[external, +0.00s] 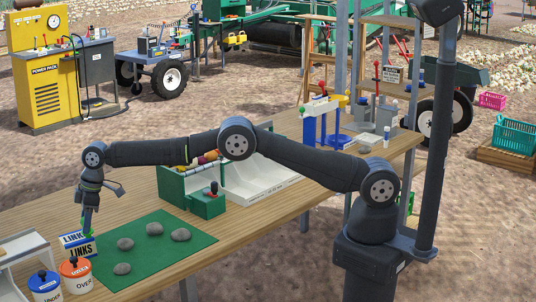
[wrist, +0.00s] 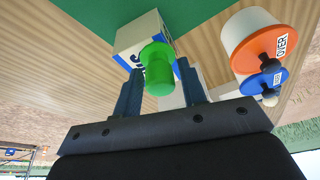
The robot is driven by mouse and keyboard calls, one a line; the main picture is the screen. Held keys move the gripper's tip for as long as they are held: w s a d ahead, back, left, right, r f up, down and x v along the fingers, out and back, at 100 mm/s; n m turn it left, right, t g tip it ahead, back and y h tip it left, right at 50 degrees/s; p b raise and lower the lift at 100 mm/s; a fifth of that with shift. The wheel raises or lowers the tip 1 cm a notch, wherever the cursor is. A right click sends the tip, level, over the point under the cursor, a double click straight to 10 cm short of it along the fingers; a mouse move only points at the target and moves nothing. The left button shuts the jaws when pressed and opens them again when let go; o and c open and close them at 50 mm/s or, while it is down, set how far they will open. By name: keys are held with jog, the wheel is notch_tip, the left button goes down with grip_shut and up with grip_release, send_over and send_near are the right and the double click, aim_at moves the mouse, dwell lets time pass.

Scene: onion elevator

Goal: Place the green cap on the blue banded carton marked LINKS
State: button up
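The green cap (wrist: 158,70) sits between the two fingertips of my gripper (wrist: 158,74) in the wrist view, and the fingers appear shut on it. The blue banded carton (wrist: 138,35) is right behind the cap in that view, white with blue bands and partly hidden. In the external view, the carton marked LINKS (external: 80,249) stands on the bench at the left corner of the green mat. My gripper (external: 87,222) points down just over it. Whether the cap touches the carton top cannot be told.
An orange-lidded tub marked OVER (external: 76,274) and a blue-lidded tub marked UNDER (external: 45,287) stand close in front of the carton. Several grey stones lie on the green mat (external: 170,256). A white stand is at the left edge. A green box (external: 208,204) stands beyond the mat.

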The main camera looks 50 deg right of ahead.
aim_at(82, 218)
jog(key=shift+o, duration=0.5)
jog(key=shift+r, duration=0.1)
jog(key=shift+r, duration=0.25)
jog(key=v, duration=1.1)
jog(key=shift+r, duration=0.3)
jog(key=shift+s+d, duration=0.1)
jog(key=shift+d, duration=0.05)
jog(key=x, duration=1.2)
jog(key=shift+r, duration=1.75)
